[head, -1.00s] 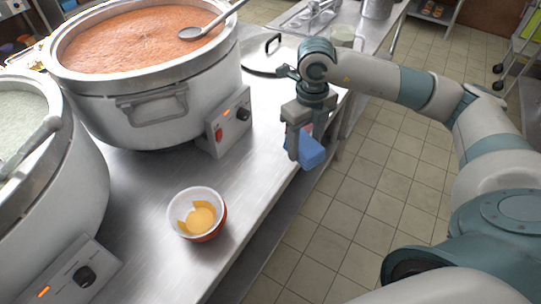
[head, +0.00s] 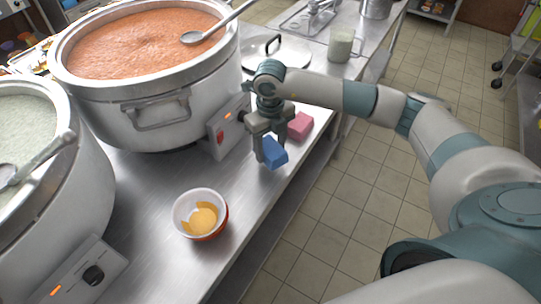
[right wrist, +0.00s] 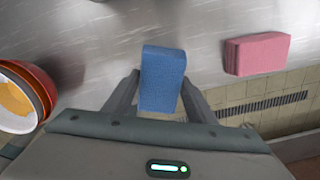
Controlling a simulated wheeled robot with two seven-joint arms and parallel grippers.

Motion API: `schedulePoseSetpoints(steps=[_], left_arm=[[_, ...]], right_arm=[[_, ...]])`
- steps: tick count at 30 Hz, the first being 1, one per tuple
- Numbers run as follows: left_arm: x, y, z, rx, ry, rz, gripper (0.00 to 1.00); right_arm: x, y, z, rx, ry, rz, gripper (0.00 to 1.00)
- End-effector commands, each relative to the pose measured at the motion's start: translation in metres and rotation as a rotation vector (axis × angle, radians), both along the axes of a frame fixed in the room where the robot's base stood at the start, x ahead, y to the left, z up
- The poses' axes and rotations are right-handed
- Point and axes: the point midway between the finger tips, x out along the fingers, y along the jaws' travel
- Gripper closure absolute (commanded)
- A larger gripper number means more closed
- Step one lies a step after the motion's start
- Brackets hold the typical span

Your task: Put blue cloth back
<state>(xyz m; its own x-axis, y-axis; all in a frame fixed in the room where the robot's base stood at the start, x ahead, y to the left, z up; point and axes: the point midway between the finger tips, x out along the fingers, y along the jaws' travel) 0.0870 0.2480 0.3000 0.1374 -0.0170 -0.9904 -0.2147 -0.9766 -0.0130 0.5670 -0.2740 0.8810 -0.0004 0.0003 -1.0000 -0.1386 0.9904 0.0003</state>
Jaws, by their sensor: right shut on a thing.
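The blue cloth (head: 274,152) is a small folded block between the fingers of my right gripper (head: 270,150). The gripper is shut on it, over the steel counter near its right edge. In the right wrist view the blue cloth (right wrist: 161,78) sticks out beyond the two fingertips (right wrist: 160,92). I cannot tell whether it touches the counter. A pink cloth (head: 300,126) lies on the counter close by, behind and to the right of the blue one; it also shows in the right wrist view (right wrist: 257,53). My left gripper is not in view.
A large pot of orange congee (head: 140,85) and a pot of pale congee (head: 40,165) stand at the left. Stacked bowls (head: 201,214) sit on the counter's near part. A lid (head: 282,52) and a mug (head: 341,47) are behind. Bare steel counter (head: 150,190) lies between pots and bowls.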

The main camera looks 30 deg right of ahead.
Motion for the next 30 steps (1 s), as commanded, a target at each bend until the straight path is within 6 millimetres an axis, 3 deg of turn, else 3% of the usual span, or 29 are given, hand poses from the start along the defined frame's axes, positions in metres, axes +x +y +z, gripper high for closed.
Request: schedulePoseSetpoints(steps=[6, 13, 26, 27, 29, 30], left_arm=[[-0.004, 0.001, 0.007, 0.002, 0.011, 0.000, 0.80], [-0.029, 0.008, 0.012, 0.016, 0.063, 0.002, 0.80], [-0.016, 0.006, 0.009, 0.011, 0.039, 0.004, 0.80], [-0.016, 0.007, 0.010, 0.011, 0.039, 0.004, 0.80], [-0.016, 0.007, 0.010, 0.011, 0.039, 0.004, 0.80], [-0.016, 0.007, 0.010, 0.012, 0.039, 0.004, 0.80]], right_arm=[[-0.001, 0.000, -0.012, -0.001, 0.003, 0.000, 0.74], [-0.001, 0.000, -0.037, 0.000, 0.002, -0.001, 0.74], [0.000, 0.000, -0.044, 0.000, 0.000, 0.000, 0.74], [0.000, 0.000, -0.043, 0.000, 0.000, 0.000, 0.44], [0.000, 0.000, -0.042, 0.000, 0.000, 0.000, 0.31], [0.000, 0.000, -0.042, 0.000, 0.000, 0.000, 0.31]])
